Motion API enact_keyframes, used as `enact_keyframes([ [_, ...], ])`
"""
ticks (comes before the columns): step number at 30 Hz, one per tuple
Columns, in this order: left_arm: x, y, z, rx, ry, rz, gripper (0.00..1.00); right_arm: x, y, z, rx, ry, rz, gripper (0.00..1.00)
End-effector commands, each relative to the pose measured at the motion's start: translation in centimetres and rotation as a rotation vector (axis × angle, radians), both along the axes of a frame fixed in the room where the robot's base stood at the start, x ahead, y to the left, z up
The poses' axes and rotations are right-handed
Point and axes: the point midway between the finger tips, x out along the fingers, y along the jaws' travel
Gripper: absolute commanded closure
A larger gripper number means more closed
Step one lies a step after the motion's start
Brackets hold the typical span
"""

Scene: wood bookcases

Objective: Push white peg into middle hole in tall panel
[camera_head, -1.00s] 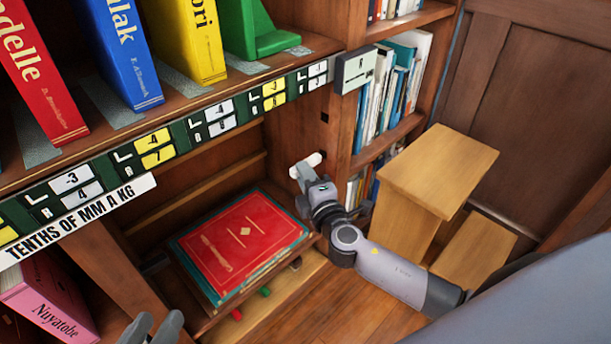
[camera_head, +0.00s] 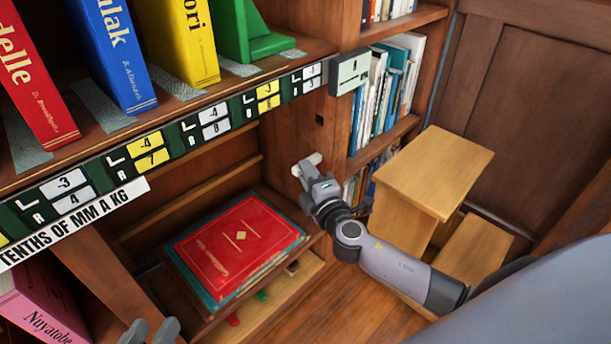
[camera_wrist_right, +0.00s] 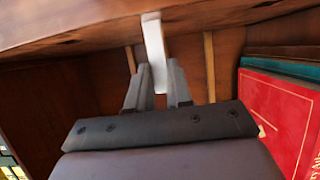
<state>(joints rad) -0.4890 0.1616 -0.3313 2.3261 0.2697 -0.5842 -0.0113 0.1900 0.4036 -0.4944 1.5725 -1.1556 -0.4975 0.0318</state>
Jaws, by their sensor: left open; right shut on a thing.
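The tall panel (camera_head: 331,141) is the upright wooden side wall right of the low compartment. One small dark square hole (camera_head: 319,120) shows in it, above my right gripper. My right gripper (camera_head: 304,168) is shut on the white peg (camera_head: 315,158), at the panel's left face. In the right wrist view, the white peg (camera_wrist_right: 154,42) stands out between the fingers (camera_wrist_right: 158,85), its far end against the wood. I cannot tell whether its end is inside a hole. My left gripper (camera_head: 149,331) is open and empty at the bottom edge, partly cut off.
A red book (camera_head: 236,240) on a teal one lies in the low compartment, left of my right gripper. A wooden step stool (camera_head: 437,172) stands right of the panel. The shelf above carries upright books and a label strip (camera_head: 210,124).

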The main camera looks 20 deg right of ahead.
Motion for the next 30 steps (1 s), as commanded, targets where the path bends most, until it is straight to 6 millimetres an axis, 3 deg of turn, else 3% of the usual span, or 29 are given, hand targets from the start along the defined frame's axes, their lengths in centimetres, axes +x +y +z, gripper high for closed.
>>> enact_keyframes([
  [30,0.0,0.0,-0.6,0.0,0.0,0.0,0.55,0.9,-2.5,0.0,0.0,0.0,-0.001,1.0],
])
